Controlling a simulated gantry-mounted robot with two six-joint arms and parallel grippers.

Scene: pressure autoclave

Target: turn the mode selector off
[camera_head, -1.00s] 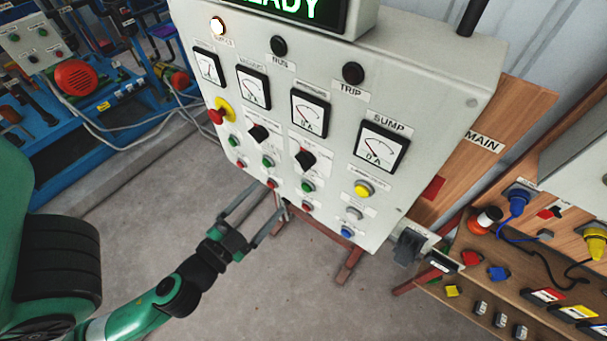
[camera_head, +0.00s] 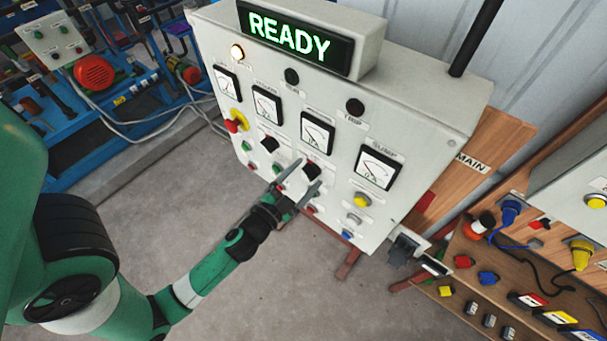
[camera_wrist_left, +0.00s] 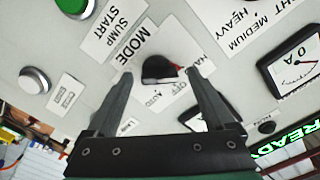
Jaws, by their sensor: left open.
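The mode selector (camera_head: 311,170) is a black knob on the front of the light grey control panel (camera_head: 450,112). The left wrist view shows this knob (camera_wrist_left: 157,69) beside a "MODE" label, with a red mark on its right side; the setting it points to is hard to read. My left gripper (camera_head: 308,174) is open at the panel front. In the left wrist view its two fingertips (camera_wrist_left: 158,80) straddle the knob, one on each side; contact cannot be told. In the head view the fingers partly hide the knob. My right gripper is not in view.
A second black knob (camera_head: 268,144) and a red emergency button (camera_head: 236,122) sit further left. Meters, lamps and push buttons crowd the panel. A lit READY display (camera_head: 290,38) tops it. A wooden bench (camera_head: 480,262) with plugs stands right. The floor below is clear.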

